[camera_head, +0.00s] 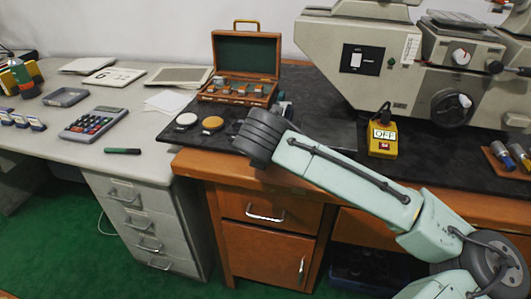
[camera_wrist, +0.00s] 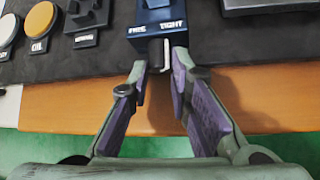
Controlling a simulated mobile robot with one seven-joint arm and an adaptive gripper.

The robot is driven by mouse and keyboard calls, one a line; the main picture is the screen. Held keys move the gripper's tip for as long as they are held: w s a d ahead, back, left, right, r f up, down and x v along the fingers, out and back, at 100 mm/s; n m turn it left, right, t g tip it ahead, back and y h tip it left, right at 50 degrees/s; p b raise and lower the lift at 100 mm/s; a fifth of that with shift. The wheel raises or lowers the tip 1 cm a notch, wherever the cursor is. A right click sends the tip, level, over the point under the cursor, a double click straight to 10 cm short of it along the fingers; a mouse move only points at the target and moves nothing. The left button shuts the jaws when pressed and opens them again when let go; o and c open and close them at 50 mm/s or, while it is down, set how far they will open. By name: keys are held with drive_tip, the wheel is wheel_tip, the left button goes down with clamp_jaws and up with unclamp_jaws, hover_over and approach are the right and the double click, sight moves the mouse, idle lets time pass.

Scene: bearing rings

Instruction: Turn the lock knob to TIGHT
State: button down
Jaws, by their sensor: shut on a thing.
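The dark blue lock block (camera_wrist: 165,14) stands at the top middle of the wrist view, with the labels FREE on the left and TIGHT on the right. The dark lock knob (camera_wrist: 155,50) sticks out of its near side, below and between the labels. My gripper (camera_wrist: 158,66) has its two purple-padded fingers on either side of the knob, shut on it. I cannot tell which label the knob points to. In the head view the fingers and the knob are hidden behind my wrist.
A black mat (camera_wrist: 250,45) covers the bench, with the wooden bench edge (camera_wrist: 70,105) in front. A white pad (camera_head: 187,119) and an orange pad (camera_head: 212,123) lie left of my wrist. An open wooden case (camera_head: 240,89) stands behind. A yellow OFF box (camera_head: 383,147) stands right.

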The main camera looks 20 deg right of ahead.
drive_tip(key=y+b, duration=0.1)
drive_tip(key=m+t+b, duration=0.1)
drive_tip(key=b, duration=0.1)
drive_tip(key=f+m+t+y+b, duration=0.1)
drive_tip(key=shift+s+d+y, duration=0.2)
drive_tip(key=shift+d+y, duration=0.1)
drive_tip(key=m+t+y+b, duration=0.1)
drive_tip(key=t+b, duration=0.1)
drive_tip(key=b, duration=0.2)
drive_tip(key=shift+d+y, duration=0.15)
drive_tip(key=shift+y, duration=0.15)
drive_tip(key=shift+s+m+t+y+b, duration=0.1)
drive_tip(key=shift+m+t+y+b, duration=0.25)
drive_tip(key=shift+b, duration=0.45)
drive_tip(key=shift+r, duration=0.1)
drive_tip(key=c, duration=1.5)
unclamp_jaws()
drive_tip(key=shift+o, duration=0.2)
